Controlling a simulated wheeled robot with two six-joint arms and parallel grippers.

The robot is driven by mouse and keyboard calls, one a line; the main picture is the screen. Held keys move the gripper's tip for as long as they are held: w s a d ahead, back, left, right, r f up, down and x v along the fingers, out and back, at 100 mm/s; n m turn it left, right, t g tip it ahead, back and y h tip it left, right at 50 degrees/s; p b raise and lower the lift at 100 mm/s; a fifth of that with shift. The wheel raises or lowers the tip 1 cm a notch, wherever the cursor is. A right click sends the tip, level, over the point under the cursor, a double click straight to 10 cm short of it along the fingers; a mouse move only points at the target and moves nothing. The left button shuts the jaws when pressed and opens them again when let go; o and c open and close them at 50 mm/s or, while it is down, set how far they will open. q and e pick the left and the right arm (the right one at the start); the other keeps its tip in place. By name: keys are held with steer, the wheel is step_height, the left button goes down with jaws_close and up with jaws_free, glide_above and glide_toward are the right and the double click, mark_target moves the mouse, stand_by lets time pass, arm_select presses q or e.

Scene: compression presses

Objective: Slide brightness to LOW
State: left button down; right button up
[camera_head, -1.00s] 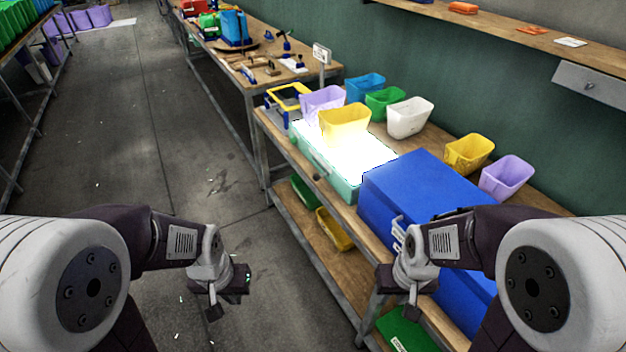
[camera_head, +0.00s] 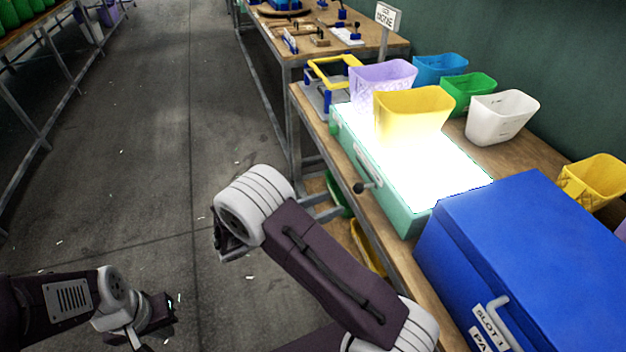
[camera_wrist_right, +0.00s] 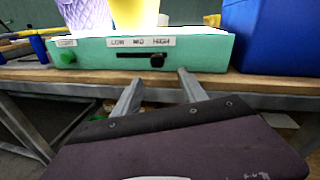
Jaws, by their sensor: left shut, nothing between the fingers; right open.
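The light box (camera_head: 405,222) is a teal case with a brightly glowing top. Its front panel (camera_wrist_right: 205,52) carries LOW, MID and HIGH labels from left to right above a dark slot. The black slider knob (camera_wrist_right: 157,61) sits at the slot's right end, under HIGH; it also shows in the head view (camera_head: 361,187). My right gripper (camera_wrist_right: 157,83) is open in the right wrist view, its fingers pointing at the panel below the knob, holding nothing. My left gripper (camera_head: 158,314) is shut and empty, low at left in the head view, away from the bench.
A yellow bin (camera_head: 412,112) and a lilac bin (camera_head: 383,80) stand at the lit top's far end. A blue case (camera_head: 540,255) stands right beside the light box. A green button (camera_wrist_right: 68,57) is left on the panel. The bench edge (camera_wrist_right: 100,78) lies below the panel.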

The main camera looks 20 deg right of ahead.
mark_target(354, 190)
steer(key=d, duration=0.5)
steer(key=w+d, duration=0.1)
steer(key=d, duration=0.2)
steer(key=shift+d+r+b, duration=0.2)
steer(key=shift+r+b, duration=0.1)
steer(key=shift+b, duration=0.1)
jaws_close()
stand_by(1.1)
